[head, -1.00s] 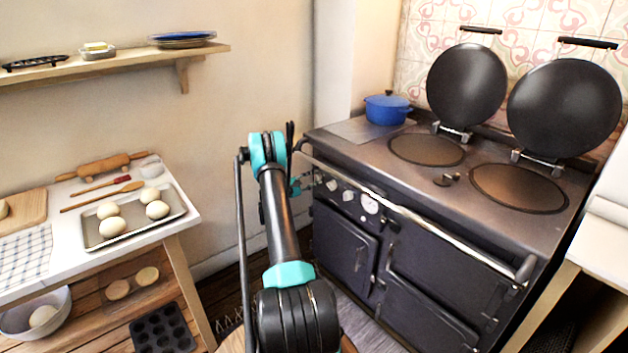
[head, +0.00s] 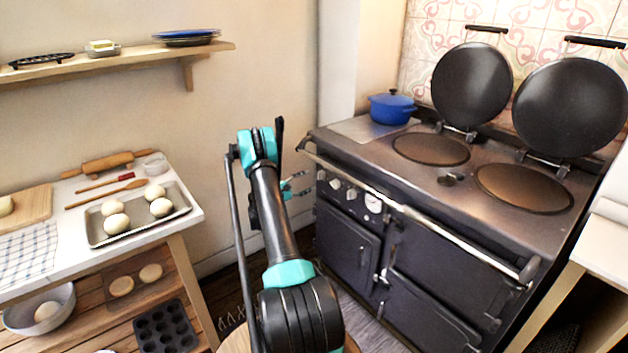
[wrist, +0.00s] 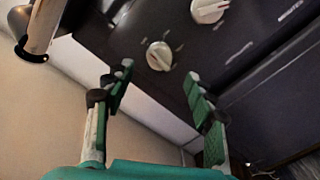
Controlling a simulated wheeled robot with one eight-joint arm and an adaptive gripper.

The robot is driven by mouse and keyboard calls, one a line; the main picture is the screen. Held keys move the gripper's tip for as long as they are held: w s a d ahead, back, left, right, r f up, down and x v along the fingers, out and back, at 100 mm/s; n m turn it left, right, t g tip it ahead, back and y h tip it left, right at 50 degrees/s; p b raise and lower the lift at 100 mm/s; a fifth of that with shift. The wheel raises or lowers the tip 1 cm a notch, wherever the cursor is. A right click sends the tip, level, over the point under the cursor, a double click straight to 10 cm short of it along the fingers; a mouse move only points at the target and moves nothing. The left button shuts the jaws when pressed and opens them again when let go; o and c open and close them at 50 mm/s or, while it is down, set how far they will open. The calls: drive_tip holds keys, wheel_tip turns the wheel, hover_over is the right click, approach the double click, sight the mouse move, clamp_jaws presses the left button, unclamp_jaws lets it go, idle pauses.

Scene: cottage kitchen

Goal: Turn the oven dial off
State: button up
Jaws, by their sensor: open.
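The dark range cooker has a row of cream dials on its upper front, beneath the rail. The leftmost dial (head: 322,175) shows in the head view, with another dial (head: 335,183) beside it. In the wrist view one dial (wrist: 159,56) lies just beyond the fingertips, roughly between them, and a second dial (wrist: 208,10) sits to the upper right. I cannot tell which dial is the oven's. My gripper (wrist: 158,82) is open and empty, with green fingers apart. In the head view my gripper (head: 296,186) is just left of the cooker's front corner, apart from the dials.
The metal rail (head: 430,218) runs along the cooker front above the dials; its end (wrist: 38,28) is close in the wrist view. A round gauge (head: 373,203) is right of the dials. A worktable with a dough tray (head: 100,238) stands left. Floor between is narrow.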

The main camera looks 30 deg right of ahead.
drive_tip(key=shift+s+a, duration=0.2)
drive_tip(key=shift+a, duration=2.45)
